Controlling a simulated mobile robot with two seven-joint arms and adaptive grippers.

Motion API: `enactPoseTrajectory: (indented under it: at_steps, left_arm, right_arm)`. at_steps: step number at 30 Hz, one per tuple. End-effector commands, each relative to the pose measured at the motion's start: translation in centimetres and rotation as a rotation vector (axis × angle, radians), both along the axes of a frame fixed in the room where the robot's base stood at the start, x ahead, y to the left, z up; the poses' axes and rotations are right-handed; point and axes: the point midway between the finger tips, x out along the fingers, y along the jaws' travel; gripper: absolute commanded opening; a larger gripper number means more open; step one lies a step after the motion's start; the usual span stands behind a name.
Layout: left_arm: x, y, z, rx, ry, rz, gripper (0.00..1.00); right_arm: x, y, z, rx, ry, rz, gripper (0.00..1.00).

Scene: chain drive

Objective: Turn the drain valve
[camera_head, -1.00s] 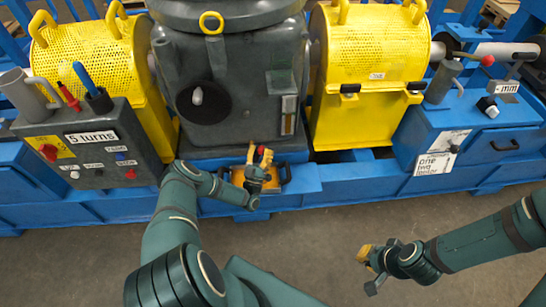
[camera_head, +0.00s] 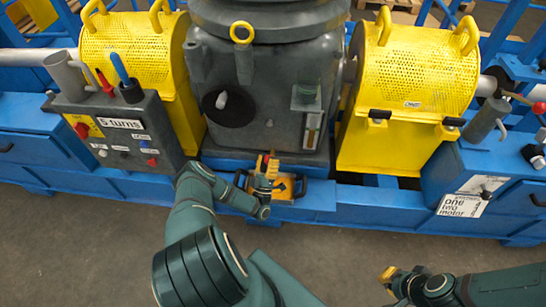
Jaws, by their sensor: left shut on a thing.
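The drain valve sits low at the front of the dark grey housing (camera_head: 266,105), with a small red part (camera_head: 266,158) showing just above my gripper. My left gripper (camera_head: 268,168) reaches in front of it, above a yellow tray (camera_head: 291,190), and is shut on the red valve handle. The fingers and wrist hide most of the valve, so its angle cannot be told. My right gripper (camera_head: 392,287) is low at the bottom edge of the view, far from the valve. It looks open and empty, partly cut off by the frame.
A control box marked "5 turns" (camera_head: 122,124) stands left of my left wrist. Yellow perforated guards (camera_head: 137,52) flank the housing, one on the right (camera_head: 415,72). A blue frame (camera_head: 365,220) runs along the front. The grey floor (camera_head: 90,255) before it is clear.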

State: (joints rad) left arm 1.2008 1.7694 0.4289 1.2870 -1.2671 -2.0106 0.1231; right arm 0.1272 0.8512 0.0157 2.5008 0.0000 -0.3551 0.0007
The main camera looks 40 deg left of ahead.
Motion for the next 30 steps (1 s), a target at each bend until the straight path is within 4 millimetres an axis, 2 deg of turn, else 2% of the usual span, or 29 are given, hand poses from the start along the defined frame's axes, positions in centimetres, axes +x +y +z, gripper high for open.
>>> enactPoseTrajectory:
  at_steps: [9,10,12,13,23,30]
  left_arm:
    - [0.0,0.1,-0.1,-0.004,0.003,0.001,0.0]
    - [0.0,0.1,-0.1,-0.004,0.003,0.001,0.39]
    - [0.0,0.1,-0.1,-0.003,0.003,0.0,0.63]
    - [0.0,0.0,-0.1,-0.003,0.003,0.0,0.67]
    - [-0.1,0.0,-0.2,-0.002,0.001,0.0,0.67]
    - [-2.1,-1.0,-2.3,-0.005,0.004,0.004,0.67]
  right_arm:
    - [0.0,0.0,0.0,0.0,0.0,0.0,0.0]
    - [0.0,0.0,0.0,0.0,0.0,0.0,0.0]
    - [0.0,0.0,0.0,0.0,0.0,0.0,0.0]
    - [0.0,0.0,0.0,0.0,0.0,0.0,0.0]
    - [0.0,0.0,0.0,0.0,0.0,0.0,0.0]
    - [0.0,0.0,0.0,0.0,0.0,0.0,0.0]
